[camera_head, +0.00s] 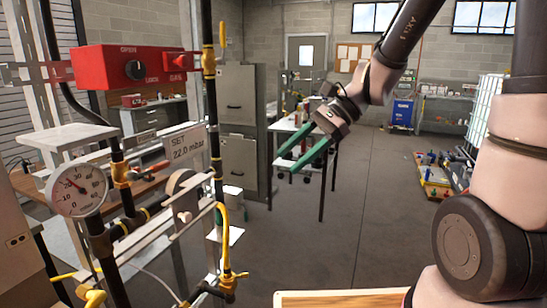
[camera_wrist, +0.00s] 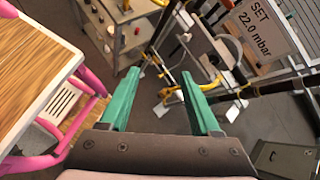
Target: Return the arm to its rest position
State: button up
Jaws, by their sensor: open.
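My gripper (camera_head: 297,160) has two green fingers and is held up in the air in the middle of the head view, pointing down and to the left. In the wrist view, the gripper (camera_wrist: 160,95) shows its two fingers spread apart with nothing between them. My arm reaches in from the right side of the head view, bent at the elbow. The gripper is apart from the pipe rig on the left.
A pipe rig with a pressure gauge (camera_head: 77,189), a red control box (camera_head: 132,66) and a "SET 22.0 mbar" sign (camera_head: 188,148) stands at left. A wooden-topped table (camera_wrist: 35,55) is near. Grey cabinets (camera_head: 239,130) stand behind. The floor (camera_head: 370,220) at centre right is clear.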

jog(key=s+d+r+n+t+h, duration=0.1)
jog(key=d+r+n+t+h, duration=0.2)
jog(key=d+r, duration=0.3)
jog(key=s+d+r+n+t+h, duration=0.2)
jog(key=d+r+n+t+h, duration=0.2)
jog(key=d, duration=1)
notch_tip(320, 180, up, 2)
jog(key=shift+s+r+t+h, duration=0.1)
jog(key=shift+s+t+h, duration=0.2)
jog(key=shift+t, duration=0.7)
dwell(0.5)
